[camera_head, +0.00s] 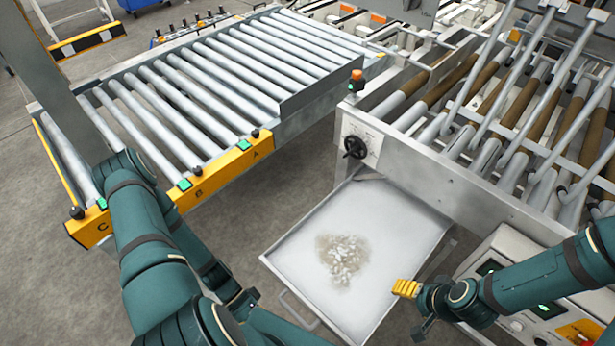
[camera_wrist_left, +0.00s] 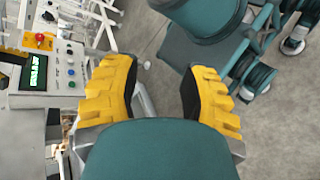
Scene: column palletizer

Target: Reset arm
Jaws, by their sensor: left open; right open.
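My left arm (camera_head: 150,245) is teal and comes in from the left in the head view, bending down toward the bottom edge. Its gripper is hidden there. In the left wrist view my left gripper (camera_wrist_left: 160,92) has its two yellow fingers spread wide, with nothing between them. My right arm (camera_head: 545,278) reaches in from the right edge in the head view. My right gripper (camera_head: 407,289) is open, its yellow fingers seen nearly side-on, over the right edge of the pale tray (camera_head: 300,250). No object shows in it.
A roller conveyor (camera_head: 200,75) with a yellow front rail (camera_head: 225,168) lies left, close to my left arm. A machine with rollers and metal bars (camera_head: 480,190) stands right, with a black handwheel (camera_head: 355,147). A control panel (camera_head: 500,265) is beside my right arm. The tray holds small pale pieces (camera_head: 343,255).

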